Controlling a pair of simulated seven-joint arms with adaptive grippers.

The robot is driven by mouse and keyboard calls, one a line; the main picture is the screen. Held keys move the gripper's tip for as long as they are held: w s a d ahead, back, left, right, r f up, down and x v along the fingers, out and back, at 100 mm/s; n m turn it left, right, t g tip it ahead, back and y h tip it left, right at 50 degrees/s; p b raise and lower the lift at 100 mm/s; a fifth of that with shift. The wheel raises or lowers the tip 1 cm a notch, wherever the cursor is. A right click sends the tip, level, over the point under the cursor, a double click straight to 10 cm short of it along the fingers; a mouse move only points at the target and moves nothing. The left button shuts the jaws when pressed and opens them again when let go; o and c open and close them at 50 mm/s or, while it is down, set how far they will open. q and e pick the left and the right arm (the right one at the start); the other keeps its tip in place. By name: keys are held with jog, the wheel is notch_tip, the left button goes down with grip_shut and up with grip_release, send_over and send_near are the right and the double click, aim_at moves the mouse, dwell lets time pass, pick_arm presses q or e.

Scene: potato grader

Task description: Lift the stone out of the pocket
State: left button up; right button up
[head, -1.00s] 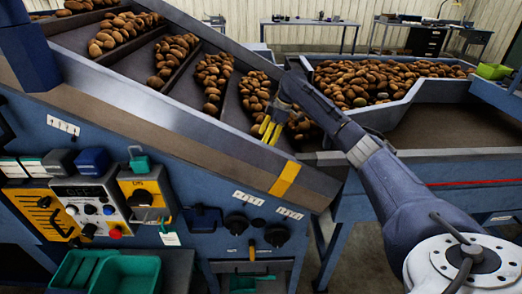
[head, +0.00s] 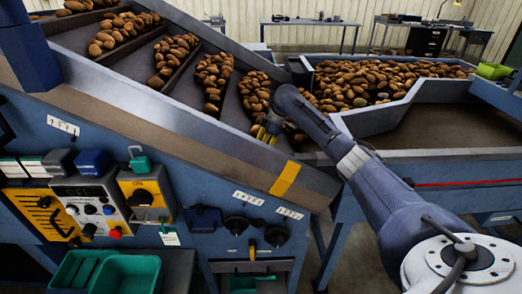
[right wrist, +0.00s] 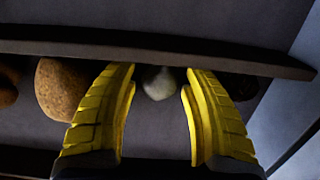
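The stone (right wrist: 159,83) is a small pale grey lump in the right wrist view, lying in the pocket against a dark divider bar (right wrist: 150,53). My right gripper (right wrist: 160,85) is open, with one yellow finger on each side of the stone and a visible gap to both. In the head view my right gripper (head: 268,133) is down in the lowest pocket of the sloping conveyor (head: 150,110); the stone is hidden there. My left gripper is not in view.
A brown potato (right wrist: 64,88) lies just left of the left finger, and a dark lump (right wrist: 239,86) lies behind the right finger. Potatoes (head: 212,80) fill the pockets higher up. A large potato bin (head: 385,118) stands to the right. A control panel (head: 95,205) is in front.

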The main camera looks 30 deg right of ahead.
grip_shut()
jog(key=shift+r, duration=0.15)
